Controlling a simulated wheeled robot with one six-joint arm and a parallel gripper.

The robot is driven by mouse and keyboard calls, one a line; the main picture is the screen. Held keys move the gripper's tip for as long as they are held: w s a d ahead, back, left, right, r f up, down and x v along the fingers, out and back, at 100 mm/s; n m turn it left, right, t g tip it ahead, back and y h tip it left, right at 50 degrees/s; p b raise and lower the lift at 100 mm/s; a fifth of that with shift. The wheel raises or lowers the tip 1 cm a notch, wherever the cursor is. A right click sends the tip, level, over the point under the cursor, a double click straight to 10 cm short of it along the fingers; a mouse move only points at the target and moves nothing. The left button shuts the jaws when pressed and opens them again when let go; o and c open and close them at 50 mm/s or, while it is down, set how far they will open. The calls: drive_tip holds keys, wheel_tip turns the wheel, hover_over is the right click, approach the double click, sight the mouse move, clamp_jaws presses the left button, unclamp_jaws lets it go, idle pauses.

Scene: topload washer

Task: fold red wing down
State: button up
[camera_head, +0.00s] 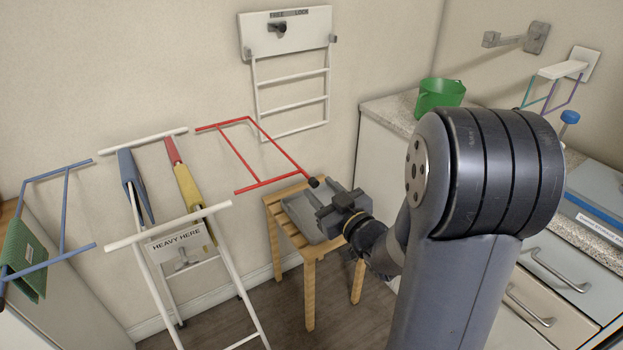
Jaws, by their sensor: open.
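The red wing (272,148) is a thin red frame on the right side of the white drying rack (170,225). It stands out to the right of the rack, raised well above the floor. A small black knob (314,182) is at its outer right corner. My gripper (327,200) is open, just below and to the right of that knob. I cannot tell whether it touches the knob. My arm comes in from the right, and the fingertips are partly hidden by the gripper body.
A wooden stool (309,252) with grey cloth on top stands under my gripper. The blue wing (65,210) with a green cloth (22,262) is at the left. A white wall rack (291,90) hangs behind. The counter with a green tub (440,95) is at the right.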

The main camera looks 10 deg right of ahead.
sight(313, 182)
drive_tip(key=x, duration=0.5)
clamp_jaws()
idle(0.4)
